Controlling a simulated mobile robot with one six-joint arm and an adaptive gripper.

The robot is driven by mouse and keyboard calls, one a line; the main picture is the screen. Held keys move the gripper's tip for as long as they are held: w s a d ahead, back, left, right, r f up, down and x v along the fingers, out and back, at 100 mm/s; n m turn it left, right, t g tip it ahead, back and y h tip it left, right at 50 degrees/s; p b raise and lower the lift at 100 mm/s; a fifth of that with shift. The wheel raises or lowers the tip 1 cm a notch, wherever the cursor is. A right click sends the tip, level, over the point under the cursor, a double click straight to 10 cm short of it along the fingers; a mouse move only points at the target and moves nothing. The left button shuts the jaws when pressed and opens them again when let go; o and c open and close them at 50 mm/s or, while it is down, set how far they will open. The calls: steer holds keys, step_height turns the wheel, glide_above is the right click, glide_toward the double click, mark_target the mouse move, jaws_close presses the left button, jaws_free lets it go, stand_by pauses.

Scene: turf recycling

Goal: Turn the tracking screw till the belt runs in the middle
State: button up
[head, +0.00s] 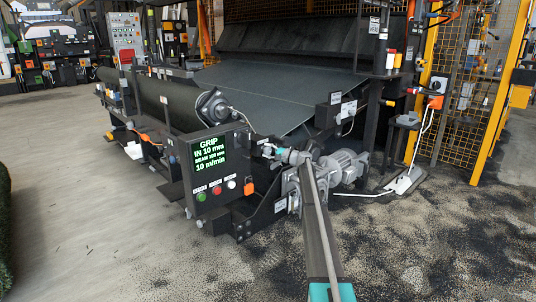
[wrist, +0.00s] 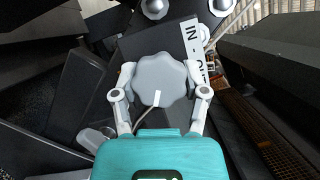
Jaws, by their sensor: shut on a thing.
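The tracking screw's grey scalloped knob (wrist: 155,66) fills the middle of the wrist view, with a white mark on its face. My gripper (wrist: 160,74) is shut on it, one finger on each side. In the head view my gripper (head: 284,154) is at the near end of the machine, right of the display; the knob is too small to tell there. A label (wrist: 193,42) beside the knob reads IN and, partly hidden, OUT. The dark belt (head: 270,92) slopes behind. The display (head: 209,154) reads GRIP IN 10 mm and 10 m/min.
A grey motor (head: 345,165) sits just right of my gripper. A roll (head: 155,97) lies along the machine's left side. Yellow posts (head: 423,85) and mesh stand behind right. The floor in front is open, with dark crumbs.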

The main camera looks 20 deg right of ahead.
steer(key=shift+d+m, duration=0.15)
steer(key=shift+m, duration=0.15)
steer(key=o, duration=1.2)
steer(key=shift+c, duration=0.2)
